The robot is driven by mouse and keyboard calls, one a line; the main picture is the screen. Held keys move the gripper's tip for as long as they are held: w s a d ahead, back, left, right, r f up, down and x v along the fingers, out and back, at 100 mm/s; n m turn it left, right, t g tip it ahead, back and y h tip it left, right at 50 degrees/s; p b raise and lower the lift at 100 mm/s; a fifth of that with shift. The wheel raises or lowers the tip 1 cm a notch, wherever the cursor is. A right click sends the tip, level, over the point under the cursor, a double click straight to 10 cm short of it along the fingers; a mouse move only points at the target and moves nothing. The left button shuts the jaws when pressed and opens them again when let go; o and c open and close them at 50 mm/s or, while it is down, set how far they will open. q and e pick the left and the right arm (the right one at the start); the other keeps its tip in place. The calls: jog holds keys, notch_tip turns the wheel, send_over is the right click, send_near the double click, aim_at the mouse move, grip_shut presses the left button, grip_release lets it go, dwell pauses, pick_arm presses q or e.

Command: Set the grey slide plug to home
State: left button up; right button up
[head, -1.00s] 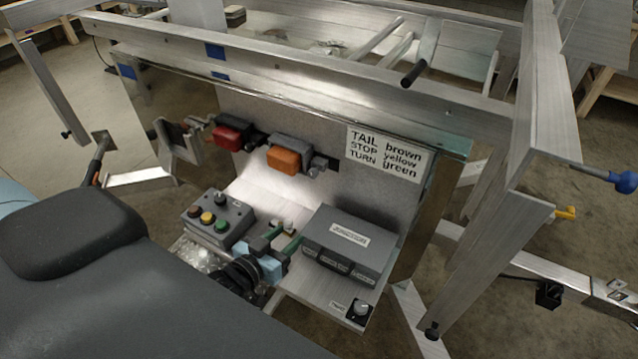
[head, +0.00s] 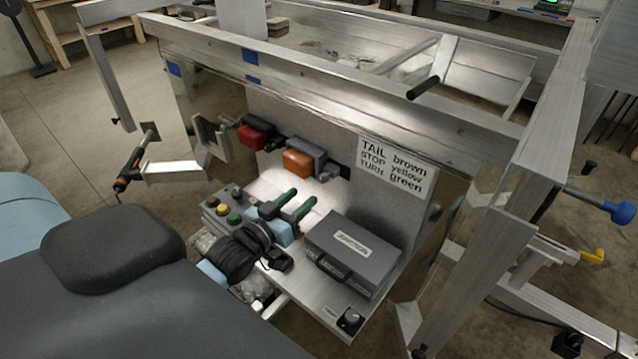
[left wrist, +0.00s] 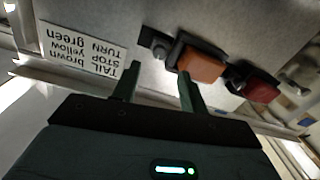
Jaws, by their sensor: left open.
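A small grey plug-like piece (head: 325,172) sits at the right end of the orange lamp (head: 298,161) on the upright panel. I take it for the grey slide plug. In the left wrist view the grey piece (left wrist: 160,46) is round-ended, on a dark mount beside the orange lamp (left wrist: 200,66). My left gripper (head: 300,197) is open and empty, its green fingers pointing up toward the panel, below and apart from the plug. Its fingertips (left wrist: 158,72) show in the wrist view with a gap between them. No home mark is readable. My right gripper is not visible.
A red lamp (head: 252,137) is left of the orange one. A labelled grey box (head: 350,250) stands right of my gripper; a button box (head: 222,208) stands left. A black knob (head: 350,320) is at the shelf's front. A wiring label (head: 396,168) and aluminium rails surround the panel.

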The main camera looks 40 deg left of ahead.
aim_at(321, 180)
pick_arm(q)
jog(key=shift+w+d, duration=0.2)
jog(key=shift+w, duration=3.55)
grip_shut()
